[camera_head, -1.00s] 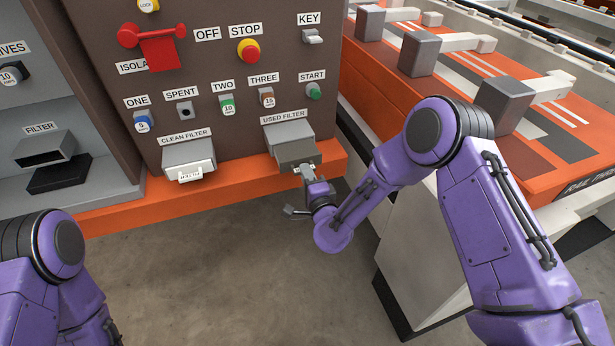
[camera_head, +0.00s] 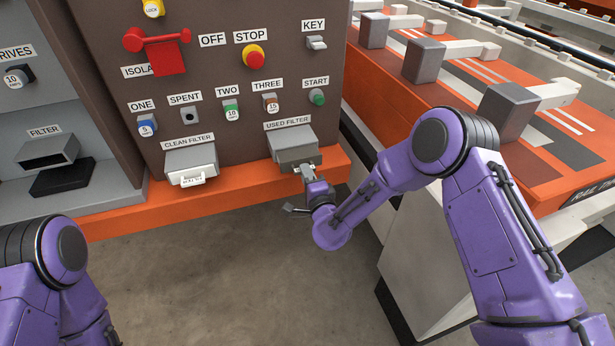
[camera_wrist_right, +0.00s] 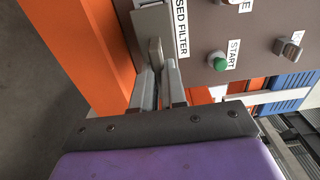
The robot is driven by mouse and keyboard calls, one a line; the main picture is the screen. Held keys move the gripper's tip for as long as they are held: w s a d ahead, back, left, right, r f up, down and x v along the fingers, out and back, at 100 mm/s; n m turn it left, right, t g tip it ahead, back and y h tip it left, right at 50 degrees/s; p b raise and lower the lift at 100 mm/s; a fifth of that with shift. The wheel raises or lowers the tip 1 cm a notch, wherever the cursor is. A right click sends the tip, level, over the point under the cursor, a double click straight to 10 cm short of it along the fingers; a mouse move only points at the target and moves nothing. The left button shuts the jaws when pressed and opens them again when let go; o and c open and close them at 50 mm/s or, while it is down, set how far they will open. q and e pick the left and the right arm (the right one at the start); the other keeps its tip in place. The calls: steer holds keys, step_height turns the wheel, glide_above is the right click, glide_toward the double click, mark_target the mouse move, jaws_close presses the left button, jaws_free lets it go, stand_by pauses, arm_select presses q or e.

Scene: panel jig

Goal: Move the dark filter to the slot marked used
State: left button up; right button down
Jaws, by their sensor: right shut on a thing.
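The used filter slot (camera_head: 292,143) is a grey housing on the brown panel, under the label USED FILTER. The dark filter (camera_head: 298,165) is in this slot, with only its front end and handle showing at the mouth. My right gripper (camera_head: 307,172) is shut on the filter's handle. In the right wrist view, the fingers (camera_wrist_right: 160,86) close around the grey handle (camera_wrist_right: 155,52) in front of the housing (camera_wrist_right: 150,22). How deep the filter sits inside is hidden. My left gripper is out of view; only part of the left arm shows.
The clean filter slot (camera_head: 190,160) at left holds a white filter (camera_head: 192,181). An orange ledge (camera_head: 240,193) runs below both slots. An open grey filter holder (camera_head: 47,152) is on the left shelf. The orange rail table (camera_head: 440,100) stands at right.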

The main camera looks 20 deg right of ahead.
steer(key=shift+w+b, duration=1)
steer(key=shift+w, duration=1.45)
steer(key=c, duration=1.1)
jaws_free()
steer(key=shift+a, duration=0.1)
steer(key=shift+s, duration=0.15)
steer(key=s, duration=1)
steer(key=shift+s+d+p, duration=0.15)
steer(key=shift+d+p, duration=0.05)
steer(key=shift+p, duration=0.2)
